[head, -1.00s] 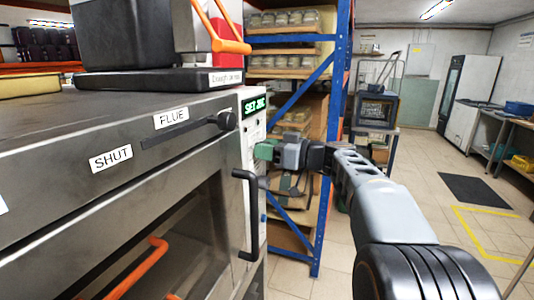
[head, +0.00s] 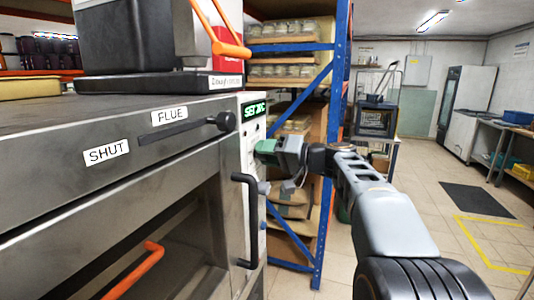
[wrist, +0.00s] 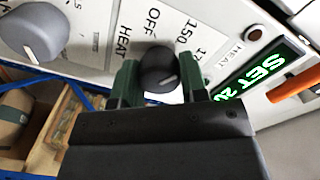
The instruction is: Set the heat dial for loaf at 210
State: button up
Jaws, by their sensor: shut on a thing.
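The dark round heat dial (wrist: 159,70) sits on the oven's white control panel, with OFF, 150 and HEAT printed around it. My gripper (wrist: 160,82) has its two green fingers on either side of the dial, shut on it. In the head view my gripper (head: 266,148) is at the panel's right side, and the dial is hidden from there. A green-lit display (wrist: 262,72) beside the dial reads SET 2 and more digits that I cannot read surely. It also shows in the head view (head: 255,108).
A grey knob (wrist: 35,30) is left of the dial in the wrist view. The oven's black door handle (head: 246,215) stands out just below my gripper. A blue-framed shelf (head: 335,130) with jars is close behind my gripper. Open floor lies to the right.

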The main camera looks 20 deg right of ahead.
jog(key=m+p, duration=0.1)
jog(key=m, duration=0.2)
jog(key=shift+r+m, duration=0.1)
jog(key=shift+m, duration=0.2)
jog(key=m+p, duration=0.2)
jog(key=m, duration=0.1)
jog(key=m+p, duration=0.4)
jog(key=m, duration=0.2)
jog(key=shift+m+g, duration=0.3)
jog(key=shift+m, duration=0.1)
jog(key=m+p, duration=0.4)
jog(key=shift+y+p, duration=0.35)
jog(key=shift+y, duration=0.05)
jog(key=m+p, duration=0.7)
jog(key=p, duration=0.1)
jog(key=shift+f+m+p, duration=0.2)
jog(key=shift+m+p, duration=0.45)
jog(key=shift+m, duration=0.25)
jog(key=shift+f, duration=0.1)
